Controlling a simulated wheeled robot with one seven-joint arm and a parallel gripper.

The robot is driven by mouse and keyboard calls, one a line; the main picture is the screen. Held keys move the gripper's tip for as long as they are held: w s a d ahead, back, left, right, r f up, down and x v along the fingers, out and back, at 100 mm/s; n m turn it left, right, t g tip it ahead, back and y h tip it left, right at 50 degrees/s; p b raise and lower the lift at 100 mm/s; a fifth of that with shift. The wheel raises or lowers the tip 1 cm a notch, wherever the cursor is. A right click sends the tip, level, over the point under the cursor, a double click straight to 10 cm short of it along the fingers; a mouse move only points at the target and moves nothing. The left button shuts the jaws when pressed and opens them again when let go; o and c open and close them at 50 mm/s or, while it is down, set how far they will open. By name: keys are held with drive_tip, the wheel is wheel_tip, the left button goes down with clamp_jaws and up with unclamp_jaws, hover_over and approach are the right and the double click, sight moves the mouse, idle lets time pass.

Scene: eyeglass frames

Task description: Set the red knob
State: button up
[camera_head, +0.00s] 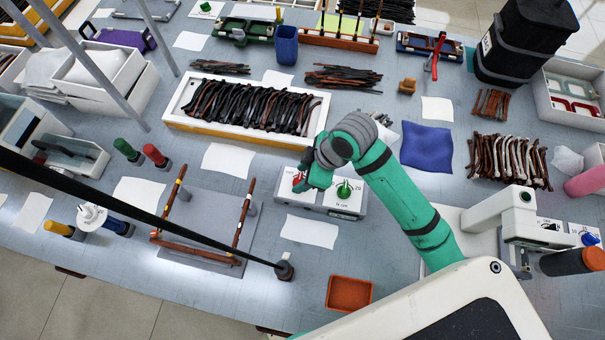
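A red knob (297,178) sits on a small white box with dial markings near the middle of the table. Only part of it shows, because my gripper (304,186) is over and beside it. A second white box to its right carries a green knob (344,190). My green arm comes from the lower right, and the dark wrist bends down to the red knob. My gripper's fingers are small and partly hidden here. I cannot tell whether they touch the knob or how far apart they are.
A white tray (172,113) of dark temple pieces stands behind the boxes. A blue cloth (427,148) lies to the right. An orange tray (349,293) is at the front edge. A grey plate with orange rods (205,253) is on the left. White paper (309,231) lies in front of the boxes.

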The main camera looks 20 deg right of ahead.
drive_tip(key=c, duration=0.8)
drive_tip(key=shift+o, duration=0.2)
drive_tip(key=shift+n, duration=0.3)
drive_tip(key=n, duration=0.1)
drive_tip(key=n+g, duration=0.1)
drive_tip(key=n, duration=0.2)
drive_tip(key=shift+w+g+y, duration=0.25)
drive_tip(key=shift+g+y, duration=0.05)
drive_tip(key=shift+y, duration=0.1)
drive_tip(key=n+g, duration=0.1)
drive_tip(key=n, duration=0.1)
drive_tip(key=n+g, duration=0.1)
drive_tip(key=n, duration=0.2)
drive_tip(key=shift+w, duration=0.15)
drive_tip(key=shift+n, duration=0.3)
drive_tip(key=o, duration=1.1)
drive_tip(key=shift+a, duration=0.1)
